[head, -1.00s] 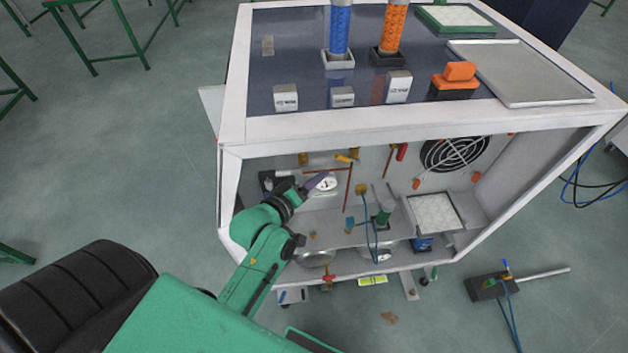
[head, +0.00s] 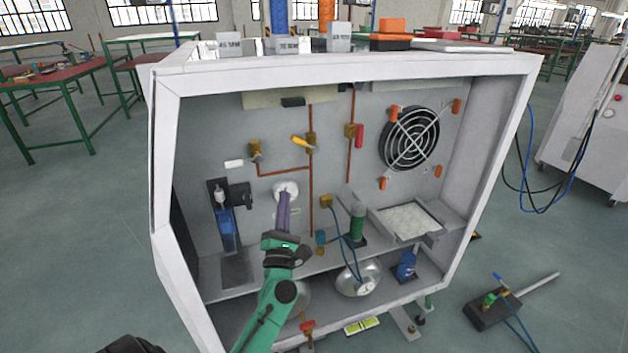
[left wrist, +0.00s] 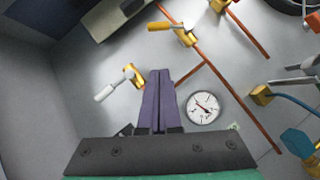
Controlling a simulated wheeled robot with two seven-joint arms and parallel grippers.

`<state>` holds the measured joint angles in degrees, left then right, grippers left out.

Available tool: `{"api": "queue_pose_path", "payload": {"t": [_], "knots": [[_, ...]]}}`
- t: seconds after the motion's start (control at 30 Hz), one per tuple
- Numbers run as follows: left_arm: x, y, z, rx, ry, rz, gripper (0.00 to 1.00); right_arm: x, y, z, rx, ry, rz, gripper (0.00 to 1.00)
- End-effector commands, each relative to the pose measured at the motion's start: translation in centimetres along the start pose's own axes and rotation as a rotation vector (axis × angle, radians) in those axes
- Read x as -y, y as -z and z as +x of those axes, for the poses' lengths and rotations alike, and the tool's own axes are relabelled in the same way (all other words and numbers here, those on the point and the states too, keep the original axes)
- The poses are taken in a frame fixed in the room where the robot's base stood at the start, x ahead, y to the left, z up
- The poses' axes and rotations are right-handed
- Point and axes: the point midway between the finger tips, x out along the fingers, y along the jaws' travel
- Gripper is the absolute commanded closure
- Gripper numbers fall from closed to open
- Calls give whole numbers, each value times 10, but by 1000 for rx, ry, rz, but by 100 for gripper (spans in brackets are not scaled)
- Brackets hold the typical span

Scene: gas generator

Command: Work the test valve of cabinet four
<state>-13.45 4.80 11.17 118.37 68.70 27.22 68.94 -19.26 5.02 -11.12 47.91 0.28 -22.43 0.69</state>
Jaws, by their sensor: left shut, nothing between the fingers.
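The cabinet (head: 162,200) is open at the front, with several valves on its back wall; no number on it is readable. A white-handled valve (head: 236,162) is at the left, a yellow-handled valve (head: 300,142) is in the middle, and a red-handled valve (head: 359,137) is to the right. I cannot tell which is the test valve. My left gripper (head: 285,195) is shut and empty inside the cabinet, in front of the round gauge (head: 283,187). In the left wrist view, its purple fingers (left wrist: 160,73) are between the white-handled valve (left wrist: 110,90) and the gauge (left wrist: 203,108). My right gripper is out of view.
Copper pipes (head: 283,171) link the valves. A black fan (head: 410,138) is at the right of the back wall. A shelf carries a green cylinder (head: 357,223) and a white-topped tray (head: 438,233). A black block (head: 490,310) lies on the floor.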

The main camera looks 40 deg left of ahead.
Motion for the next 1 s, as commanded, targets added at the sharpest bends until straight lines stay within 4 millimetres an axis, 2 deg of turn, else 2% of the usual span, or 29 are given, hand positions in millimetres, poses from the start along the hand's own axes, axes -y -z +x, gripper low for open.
{"api": "queue_pose_path", "payload": {"t": [0.03,0.43,0.5,0.7,1.0], "knots": [[-3,-4,9,2,0,1,100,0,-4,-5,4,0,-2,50],[-3,-5,95,4,1,5,100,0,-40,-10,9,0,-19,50],[-4,-15,106,3,3,2,100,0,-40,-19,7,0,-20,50],[-1,-31,121,2,5,5,100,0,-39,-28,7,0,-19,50],[0,-32,122,3,5,6,100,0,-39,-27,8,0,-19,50]]}}
